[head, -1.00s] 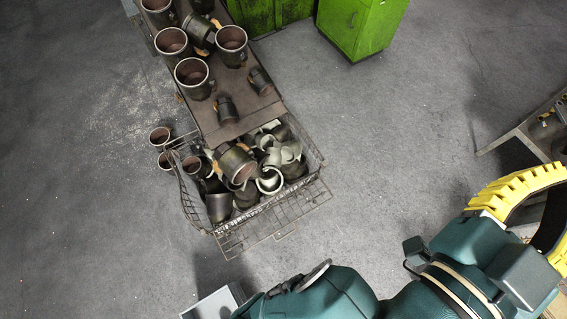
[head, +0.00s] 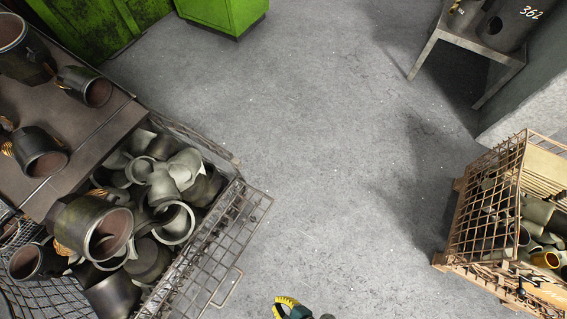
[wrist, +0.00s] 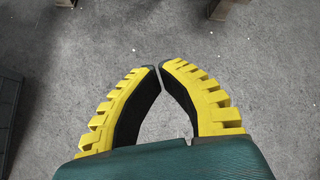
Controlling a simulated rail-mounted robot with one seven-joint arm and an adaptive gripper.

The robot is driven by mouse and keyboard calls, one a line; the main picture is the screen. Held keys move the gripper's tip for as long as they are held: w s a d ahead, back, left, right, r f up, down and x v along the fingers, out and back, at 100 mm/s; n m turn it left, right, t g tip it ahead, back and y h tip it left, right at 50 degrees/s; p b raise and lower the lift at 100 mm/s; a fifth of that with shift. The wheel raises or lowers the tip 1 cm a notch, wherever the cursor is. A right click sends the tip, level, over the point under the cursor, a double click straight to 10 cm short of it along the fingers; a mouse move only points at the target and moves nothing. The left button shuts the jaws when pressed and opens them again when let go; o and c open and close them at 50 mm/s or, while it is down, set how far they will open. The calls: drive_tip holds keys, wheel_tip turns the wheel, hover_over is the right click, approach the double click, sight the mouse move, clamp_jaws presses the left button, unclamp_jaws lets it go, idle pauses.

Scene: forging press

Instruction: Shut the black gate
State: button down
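The dark wire gate (head: 228,232) is on the right side of a wire basket (head: 195,145) at the lower left of the head view. It tilts outward from the basket, with a small handle loop on its outer edge. My gripper (head: 288,305) shows only in part at the bottom edge, to the right of the gate and apart from it. In the wrist view my gripper (wrist: 158,67) has two yellow ribbed fingers with dark inner faces. Their tips come almost together, with only bare floor seen between them. The gate cannot be made out in the wrist view.
The basket is heaped with metal pipe pieces (head: 165,185), beside a table (head: 75,125) bearing more pieces. A second mesh crate (head: 487,215) stands at right, a metal stand (head: 470,38) at top right, a green cabinet (head: 222,12) at top. The floor between is clear.

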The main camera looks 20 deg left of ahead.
drive_tip(key=s+a+f+m+y+b, duration=0.3)
drive_tip(key=s+a+f+m+b, duration=0.1)
drive_tip(key=s+a+f, duration=0.4)
drive_tip(key=shift+s+a+f+b, duration=0.2)
drive_tip(key=shift+a+b, duration=0.1)
drive_tip(key=shift+a, duration=0.6)
drive_tip(key=shift+a+t, duration=0.1)
drive_tip(key=shift+t, duration=0.2)
drive_tip(key=b+x, duration=0.4)
drive_tip(key=x, duration=0.6)
drive_tip(key=r, duration=0.2)
drive_tip(key=d+r+p, duration=0.1)
drive_tip(key=r, duration=0.1)
drive_tip(key=shift+r, duration=0.1)
drive_tip(key=shift+r+p, duration=0.15)
drive_tip(key=shift+p, duration=0.15)
